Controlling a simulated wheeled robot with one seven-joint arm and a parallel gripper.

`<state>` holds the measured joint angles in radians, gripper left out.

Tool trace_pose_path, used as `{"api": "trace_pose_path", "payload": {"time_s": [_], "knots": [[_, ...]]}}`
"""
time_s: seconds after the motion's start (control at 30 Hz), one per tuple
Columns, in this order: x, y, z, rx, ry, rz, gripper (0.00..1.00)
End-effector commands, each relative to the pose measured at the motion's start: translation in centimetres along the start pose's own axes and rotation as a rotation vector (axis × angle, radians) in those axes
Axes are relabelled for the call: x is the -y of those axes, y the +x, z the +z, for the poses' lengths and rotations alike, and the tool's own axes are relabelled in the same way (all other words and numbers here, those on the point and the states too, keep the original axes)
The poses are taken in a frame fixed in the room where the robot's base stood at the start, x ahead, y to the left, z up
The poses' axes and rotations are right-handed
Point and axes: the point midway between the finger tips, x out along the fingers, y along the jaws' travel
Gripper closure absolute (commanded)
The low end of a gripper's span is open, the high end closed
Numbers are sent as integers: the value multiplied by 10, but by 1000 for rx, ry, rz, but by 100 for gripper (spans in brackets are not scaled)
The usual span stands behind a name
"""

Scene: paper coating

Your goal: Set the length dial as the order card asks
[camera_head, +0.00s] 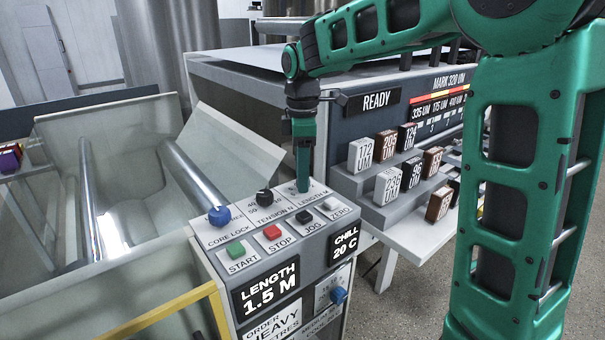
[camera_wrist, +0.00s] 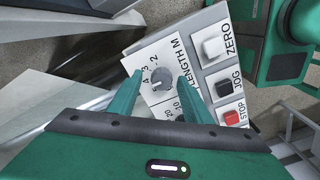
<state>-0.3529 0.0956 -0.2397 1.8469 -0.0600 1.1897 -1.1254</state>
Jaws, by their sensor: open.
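In the head view my gripper (camera_head: 303,182) points down at the LENGTH M plate and hides the dial. The length display (camera_head: 270,290) reads 1.5 M. The order card (camera_head: 276,324) below it shows ORDER, HEAVY and a cut-off line ending in TRES.
Beside the dial are the black tension knob (camera_head: 264,197), blue core lock knob (camera_head: 219,215), green start button (camera_head: 236,249), red stop button (camera_head: 272,232), black jog button (camera_head: 303,217) and white zero button (camera_head: 332,204). Labelled blocks (camera_head: 388,186) stand on steps to the right.

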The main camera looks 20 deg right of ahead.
Motion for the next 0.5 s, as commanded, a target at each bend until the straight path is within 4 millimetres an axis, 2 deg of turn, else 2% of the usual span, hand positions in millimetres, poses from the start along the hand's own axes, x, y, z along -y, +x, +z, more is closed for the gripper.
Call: {"api": "trace_pose_path", "payload": {"time_s": [0.27,0.43,0.5], "knots": [[0,1,0,0,0,0,55],[0,1,0,0,1,1,96],[-1,1,0,-1,1,2,96]]}}
